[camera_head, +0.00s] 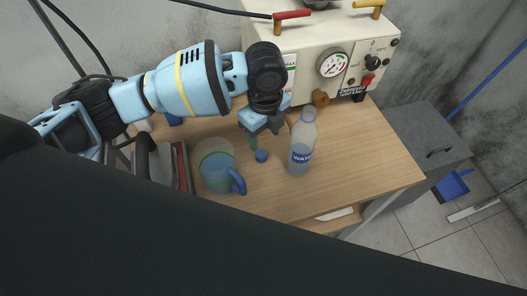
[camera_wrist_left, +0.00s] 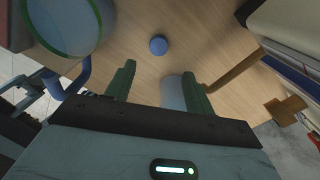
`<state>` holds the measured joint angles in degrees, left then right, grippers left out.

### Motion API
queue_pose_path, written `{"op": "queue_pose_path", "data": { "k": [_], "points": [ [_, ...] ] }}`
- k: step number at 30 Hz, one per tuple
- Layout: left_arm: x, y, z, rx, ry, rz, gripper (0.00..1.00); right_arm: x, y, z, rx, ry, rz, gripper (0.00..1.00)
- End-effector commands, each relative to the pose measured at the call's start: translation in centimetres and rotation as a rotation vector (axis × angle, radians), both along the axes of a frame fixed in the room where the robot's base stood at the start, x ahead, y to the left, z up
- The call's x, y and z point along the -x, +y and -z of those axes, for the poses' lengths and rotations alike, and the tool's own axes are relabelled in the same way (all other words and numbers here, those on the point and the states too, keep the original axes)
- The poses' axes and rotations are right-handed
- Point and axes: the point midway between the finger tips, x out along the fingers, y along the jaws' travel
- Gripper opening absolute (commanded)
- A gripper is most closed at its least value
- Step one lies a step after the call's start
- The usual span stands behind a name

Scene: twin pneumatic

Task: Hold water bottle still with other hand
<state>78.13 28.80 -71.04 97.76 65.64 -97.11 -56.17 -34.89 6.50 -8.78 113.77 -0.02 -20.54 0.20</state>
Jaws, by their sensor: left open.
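The water bottle (camera_head: 301,148) stands upright and uncapped on the wooden table, clear with a blue label. A small round blue cap (camera_head: 261,156) lies on the table left of it; it also shows in the left wrist view (camera_wrist_left: 158,45). My left gripper (camera_head: 265,138) is open, just left of the bottle and above the table. In the left wrist view its green fingers (camera_wrist_left: 158,85) are spread apart. A pale shape between them seems to be the bottle, partly hidden by the gripper; contact cannot be told. My right gripper is not in view.
A cream machine with a gauge (camera_head: 333,64) stands at the table's back. Bare table (camera_head: 370,165) lies right of the bottle. A grey cabinet (camera_head: 425,140) stands beyond the right edge.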

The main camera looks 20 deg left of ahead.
Motion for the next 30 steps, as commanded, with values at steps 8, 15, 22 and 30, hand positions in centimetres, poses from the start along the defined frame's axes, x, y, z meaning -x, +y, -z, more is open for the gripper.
{"op": "queue_pose_path", "data": {
  "k": [8, 15, 22, 30],
  "points": [
    [0.0, -0.1, 0.0, 0.002, 0.001, 0.001, 0.54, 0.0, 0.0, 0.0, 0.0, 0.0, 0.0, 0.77],
    [0.1, 0.0, 1.7, 0.001, 0.003, 0.0, 0.54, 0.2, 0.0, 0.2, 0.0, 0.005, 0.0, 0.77],
    [0.0, 0.0, 2.6, 0.002, 0.0, 0.0, 0.54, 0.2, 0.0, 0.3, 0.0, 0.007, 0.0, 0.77],
    [0.0, 0.3, 3.5, 0.0, 0.001, -0.002, 0.54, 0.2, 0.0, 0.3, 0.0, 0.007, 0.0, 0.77]
  ]
}}
